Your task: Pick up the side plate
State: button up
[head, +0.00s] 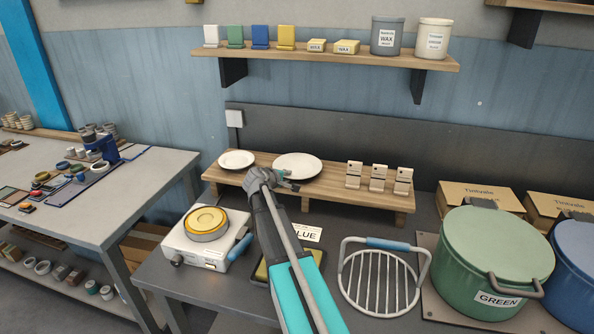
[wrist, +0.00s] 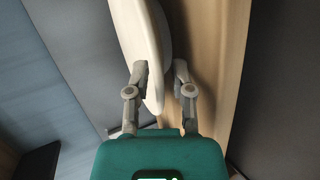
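Two white plates lie flat on the low wooden bench in the head view. The smaller one at the left, which looks like the side plate (head: 236,159), has nothing touching it. The larger plate (head: 297,166) is to its right. My gripper (head: 287,182) is at the front edge of the larger plate. In the wrist view, my gripper (wrist: 160,70) is open, with one finger on each side of a white plate's rim (wrist: 140,35). A gap shows between the rim and the right finger; contact with the left finger is unclear.
The wooden bench (head: 330,190) also holds several small wooden blocks (head: 378,178) at the right. A hotplate-like device (head: 207,240), a wire rack (head: 380,283) and a green pot (head: 495,250) stand in front. A shelf (head: 340,57) hangs above.

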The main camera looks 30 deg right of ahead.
grip_shut()
jog(key=shift+r, duration=0.1)
dwell(0.5)
notch_tip(320, 180, up, 3)
jog(key=p, duration=0.2)
jog(key=shift+f+p, duration=0.2)
jog(key=shift+p, duration=0.2)
jog(key=s+d+r+p, duration=0.2)
jog(key=s+r+p, duration=0.8)
jog(key=s, duration=0.4)
jog(key=shift+r, duration=0.1)
dwell(0.3)
